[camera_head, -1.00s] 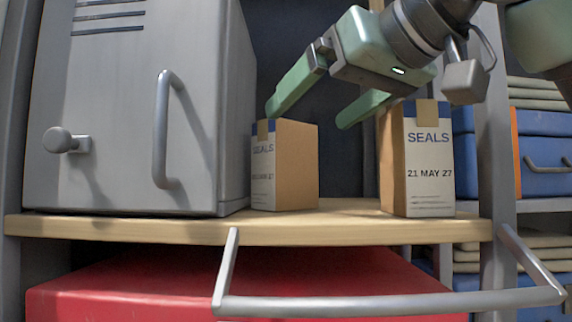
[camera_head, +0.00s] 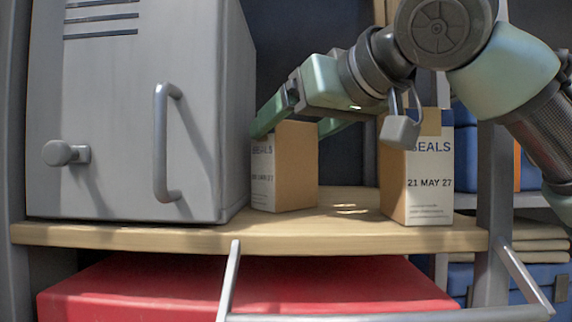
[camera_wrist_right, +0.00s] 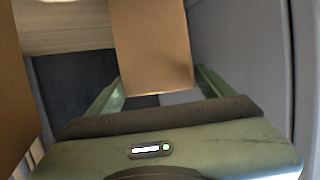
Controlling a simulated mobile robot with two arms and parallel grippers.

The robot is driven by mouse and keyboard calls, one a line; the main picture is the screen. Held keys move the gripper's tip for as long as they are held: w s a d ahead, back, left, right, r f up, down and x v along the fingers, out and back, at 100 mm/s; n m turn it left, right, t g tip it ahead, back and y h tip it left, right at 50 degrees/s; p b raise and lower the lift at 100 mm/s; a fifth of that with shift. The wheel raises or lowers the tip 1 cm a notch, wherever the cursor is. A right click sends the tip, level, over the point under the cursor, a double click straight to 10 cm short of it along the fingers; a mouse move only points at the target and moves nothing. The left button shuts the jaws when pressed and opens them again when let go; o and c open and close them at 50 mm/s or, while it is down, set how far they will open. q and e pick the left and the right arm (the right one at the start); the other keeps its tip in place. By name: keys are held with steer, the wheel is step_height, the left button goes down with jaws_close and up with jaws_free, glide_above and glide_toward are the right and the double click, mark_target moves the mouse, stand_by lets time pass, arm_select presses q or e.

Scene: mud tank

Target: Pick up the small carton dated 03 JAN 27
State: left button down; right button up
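A small brown carton (camera_head: 296,167) with a white SEALS label stands upright on the wooden shelf, beside the grey cabinet. Its date line is too oblique and small to read surely. A second SEALS carton (camera_head: 430,180), dated 21 MAY 27, stands to the right. My right gripper (camera_head: 289,131) is open, with one finger on each side of the left carton's upper part. In the right wrist view this carton (camera_wrist_right: 153,45) lies between the spread fingers, and a firm grip does not show. My left gripper is not in view.
The grey cabinet (camera_head: 120,120) with a handle and knob stands close to the left carton. The wooden shelf (camera_head: 200,238) is bare between the cartons. A red box (camera_head: 300,285) is below. A metal upright (camera_head: 494,185) stands at right.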

steer(key=c, duration=0.3)
